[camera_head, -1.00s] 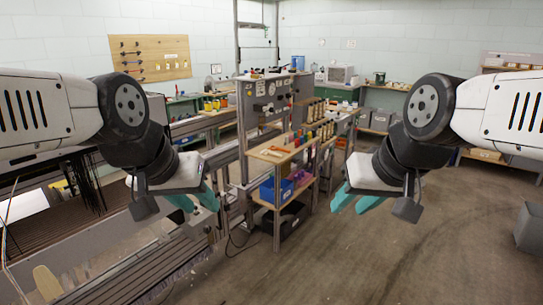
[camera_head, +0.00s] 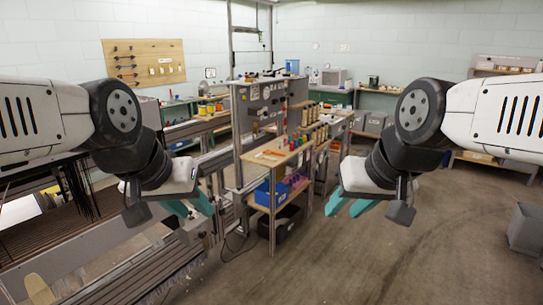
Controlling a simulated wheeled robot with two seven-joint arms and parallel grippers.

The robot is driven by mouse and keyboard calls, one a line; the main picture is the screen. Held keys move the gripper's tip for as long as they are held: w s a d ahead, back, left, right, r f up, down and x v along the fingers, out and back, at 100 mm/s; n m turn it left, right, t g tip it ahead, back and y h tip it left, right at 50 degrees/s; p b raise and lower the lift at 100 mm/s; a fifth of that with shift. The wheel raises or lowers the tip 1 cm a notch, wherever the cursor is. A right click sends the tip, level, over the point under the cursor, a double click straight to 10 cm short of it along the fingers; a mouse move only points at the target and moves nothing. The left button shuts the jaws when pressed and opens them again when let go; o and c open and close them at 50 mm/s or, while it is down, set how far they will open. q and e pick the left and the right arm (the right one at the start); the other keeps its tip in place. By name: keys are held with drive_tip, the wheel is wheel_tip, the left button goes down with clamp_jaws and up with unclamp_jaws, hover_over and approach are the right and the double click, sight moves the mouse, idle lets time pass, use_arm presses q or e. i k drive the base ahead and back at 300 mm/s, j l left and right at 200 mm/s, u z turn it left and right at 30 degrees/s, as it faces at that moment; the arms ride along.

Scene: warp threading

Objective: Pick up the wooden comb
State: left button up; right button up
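I cannot pick out the wooden comb with certainty. A small pale wooden piece (camera_head: 39,288) with a rounded end shows at the lower left, by the loom's front; it is too small to tell what it is. My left gripper (camera_head: 191,209) hangs in front of the loom frame, its teal fingers apart and nothing between them. My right gripper (camera_head: 349,209) hangs over the open floor right of the shelf cart, its fingers also apart and empty. Neither gripper touches anything.
A wooden shelf cart (camera_head: 258,157) stands ahead, with spools and small tools on top and a blue bin (camera_head: 268,193) below. The loom (camera_head: 130,278) fills the lower left. A grey bin (camera_head: 525,228) stands at the right. The floor (camera_head: 400,255) between is clear.

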sight(260, 156)
drive_tip(key=i+z, duration=0.1)
drive_tip(key=i, duration=0.4)
drive_tip(key=i+j, duration=0.1)
drive_tip(key=i, duration=0.35)
drive_tip(key=i+z, duration=0.15)
drive_tip(key=i, duration=0.35)
drive_tip(key=i+j+z, duration=0.1)
drive_tip(key=i, duration=0.35)
drive_tip(key=i+j+z, duration=0.1)
drive_tip(key=i+j, duration=0.15)
drive_tip(key=i, duration=0.2)
drive_tip(key=i+j, duration=0.2)
drive_tip(key=i, duration=0.25)
drive_tip(key=l+z, duration=0.05)
